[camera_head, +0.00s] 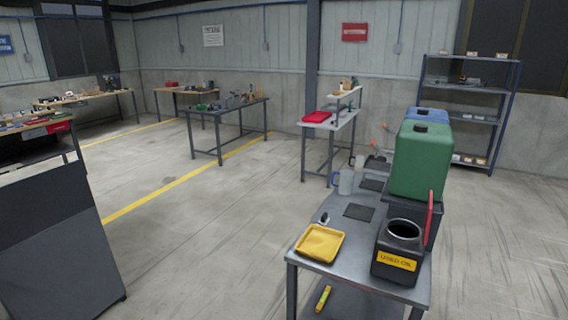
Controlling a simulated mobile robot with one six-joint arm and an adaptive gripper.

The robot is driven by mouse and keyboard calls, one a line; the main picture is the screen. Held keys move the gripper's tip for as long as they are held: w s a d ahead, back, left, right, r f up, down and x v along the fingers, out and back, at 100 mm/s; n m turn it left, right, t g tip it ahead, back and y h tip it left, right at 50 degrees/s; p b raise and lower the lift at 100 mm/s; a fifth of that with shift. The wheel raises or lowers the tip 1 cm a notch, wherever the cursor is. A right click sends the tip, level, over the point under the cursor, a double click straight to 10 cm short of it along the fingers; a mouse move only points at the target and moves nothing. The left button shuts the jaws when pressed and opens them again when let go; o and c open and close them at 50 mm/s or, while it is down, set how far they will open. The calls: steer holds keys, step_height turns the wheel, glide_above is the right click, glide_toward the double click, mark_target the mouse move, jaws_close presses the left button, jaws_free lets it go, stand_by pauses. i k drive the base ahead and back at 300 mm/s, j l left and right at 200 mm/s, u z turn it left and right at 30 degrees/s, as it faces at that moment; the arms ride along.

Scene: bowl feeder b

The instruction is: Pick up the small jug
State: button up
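Two pale, translucent jugs stand on the grey metal table (312,262) at right. The nearer jug (346,182) has a bluish handle on its left and is upright near the table's left edge. The other jug (359,162) stands just behind it and looks smaller, with a dark handle. At this size I cannot tell for sure which is the small jug. My gripper is not in view, and neither jug is held by anything visible.
A green canister (420,160), a blue canister (428,115) and a black "USED OIL" container (398,250) stand right of the jugs. A yellow tray (320,243) lies at the front. A dark panel (50,245) stands at left. Floor between is clear.

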mark_target(359, 166)
steer(key=i+j+u, duration=0.5)
steer(key=j, duration=0.15)
steer(key=i+j+u, duration=1)
steer(key=i+l+z, duration=0.25)
steer(key=i+z, duration=0.2)
steer(key=i+l+z, duration=0.15)
steer(key=i+z, duration=0.75)
steer(key=i+j+z, duration=0.2)
steer(key=i+z, duration=0.55)
steer(key=i, duration=0.15)
steer(key=i+z, duration=0.3)
steer(key=i, duration=0.2)
steer(key=i+j+z, duration=0.2)
steer(key=i+z, duration=0.15)
steer(key=i, duration=0.15)
steer(key=i+j+z, duration=1.75)
steer(key=j, duration=0.25)
steer(key=j+z, duration=0.3)
steer(key=j, duration=0.15)
steer(key=i+j, duration=0.35)
steer(key=i+z, duration=0.05)
